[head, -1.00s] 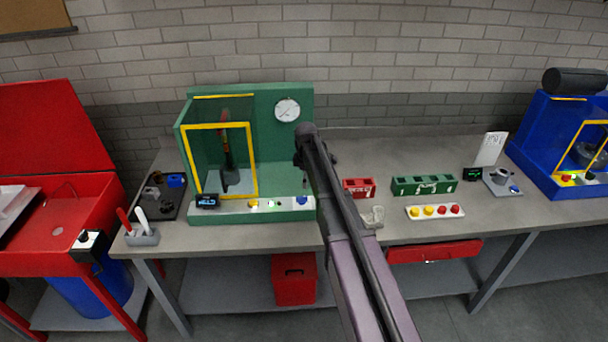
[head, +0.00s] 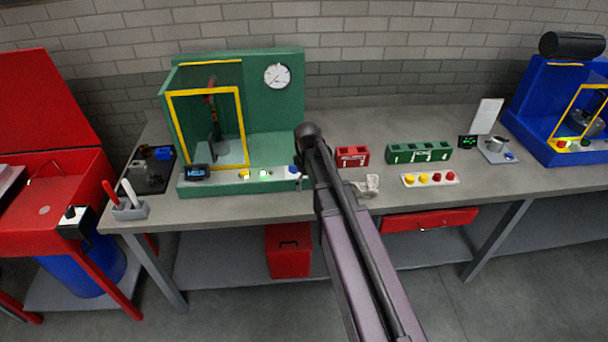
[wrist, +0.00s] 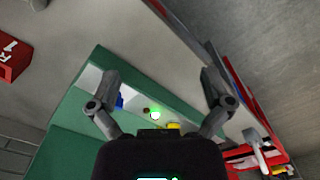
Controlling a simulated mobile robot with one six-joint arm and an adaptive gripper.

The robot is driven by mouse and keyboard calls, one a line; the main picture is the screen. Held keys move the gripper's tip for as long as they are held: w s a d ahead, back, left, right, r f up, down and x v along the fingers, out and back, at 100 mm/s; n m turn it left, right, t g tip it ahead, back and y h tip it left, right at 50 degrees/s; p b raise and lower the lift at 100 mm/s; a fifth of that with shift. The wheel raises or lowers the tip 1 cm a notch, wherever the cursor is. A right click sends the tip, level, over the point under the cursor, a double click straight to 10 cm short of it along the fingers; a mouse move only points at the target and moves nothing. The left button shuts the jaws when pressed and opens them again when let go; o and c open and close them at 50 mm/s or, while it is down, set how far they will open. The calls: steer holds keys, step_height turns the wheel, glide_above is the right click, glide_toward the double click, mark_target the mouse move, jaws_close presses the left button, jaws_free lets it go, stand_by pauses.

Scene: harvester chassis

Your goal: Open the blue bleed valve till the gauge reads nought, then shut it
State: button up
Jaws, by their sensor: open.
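The blue bleed valve (head: 294,169) is a small blue knob at the right end of the pale front panel of the green test stand (head: 258,118). It also shows in the wrist view (wrist: 119,101), beside the left finger. The round white gauge (head: 277,76) is on the stand's back wall; its reading is too small to tell. My gripper (wrist: 158,78) is open and empty, its fingers spread above the front panel. In the head view my arm's end hides most of the gripper, close to the valve.
A yellow-framed guard (head: 243,128) stands left on the green stand. A yellow button (head: 244,174) and a lit green one (head: 265,173) share the panel. A red block (head: 352,157), a green rack (head: 418,152) and a white button strip (head: 430,179) lie to the right.

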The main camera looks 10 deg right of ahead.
steer(key=s+f+m+b, duration=0.5)
steer(key=s+m, duration=0.2)
steer(key=s, duration=0.7)
steer(key=shift+s+f, duration=0.2)
steer(key=shift+s, duration=0.05)
steer(key=shift+d, duration=0.1)
steer(key=shift+s+m, duration=0.6)
steer(key=shift+s, duration=0.4)
stand_by(0.3)
